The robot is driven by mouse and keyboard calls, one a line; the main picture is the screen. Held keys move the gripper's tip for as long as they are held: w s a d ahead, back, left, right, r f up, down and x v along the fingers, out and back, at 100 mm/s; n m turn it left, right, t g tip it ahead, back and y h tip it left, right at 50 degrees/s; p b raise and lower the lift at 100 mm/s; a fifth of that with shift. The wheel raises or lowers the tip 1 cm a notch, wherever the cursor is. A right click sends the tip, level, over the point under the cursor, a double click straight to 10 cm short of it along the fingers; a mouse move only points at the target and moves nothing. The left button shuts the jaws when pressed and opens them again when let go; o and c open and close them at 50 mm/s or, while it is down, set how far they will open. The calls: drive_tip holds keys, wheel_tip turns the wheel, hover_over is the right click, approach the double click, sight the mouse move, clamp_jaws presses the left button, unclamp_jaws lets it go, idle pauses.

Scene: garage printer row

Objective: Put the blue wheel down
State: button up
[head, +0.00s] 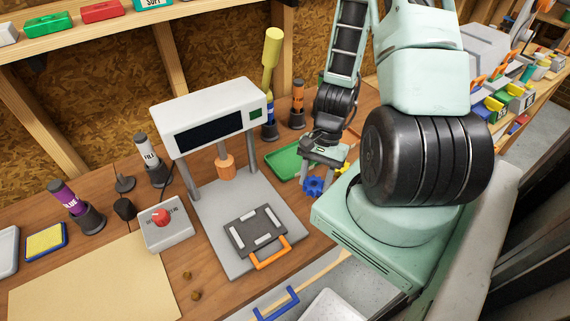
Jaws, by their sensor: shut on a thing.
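The blue wheel (313,186) is a small, knobbly-edged disc in the head view, at the right of the workbench. My gripper (318,172) is shut on it, pointing down from the arm. The wheel hangs at the fingertips, near the bench's front edge and to the right of the printer's grey base. I cannot tell whether it touches the surface below. A green tray (281,163) lies just left of and behind my gripper; its right part is hidden by the gripper. A small yellow piece (344,168) shows just right of the gripper.
A white printer (210,115) stands on the bench with a dark plate (255,232) with an orange handle. Bottles in dark holders, including an orange one (298,103), stand behind. A red-button box (166,223) is left. A tan mat (95,285) lies bare at front left.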

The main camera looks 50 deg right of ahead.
drive_tip(key=shift+w+d+f+b, duration=0.15)
drive_tip(key=shift+w+f+b, duration=0.05)
drive_tip(key=shift+w+b, duration=0.6)
drive_tip(key=p, duration=0.3)
hover_over(283, 167)
drive_tip(key=d, duration=0.1)
drive_tip(key=shift+w+d+r, duration=0.1)
drive_tip(key=shift+d+r, duration=0.1)
drive_tip(key=shift+r, duration=0.1)
drive_tip(key=shift+w, duration=0.15)
wheel_tip(283, 167, down, 4)
drive_tip(key=b, duration=0.2)
drive_tip(key=shift+r+b, duration=0.1)
drive_tip(key=shift+b, duration=0.2)
drive_tip(key=shift+r, duration=0.15)
drive_tip(key=o, duration=1)
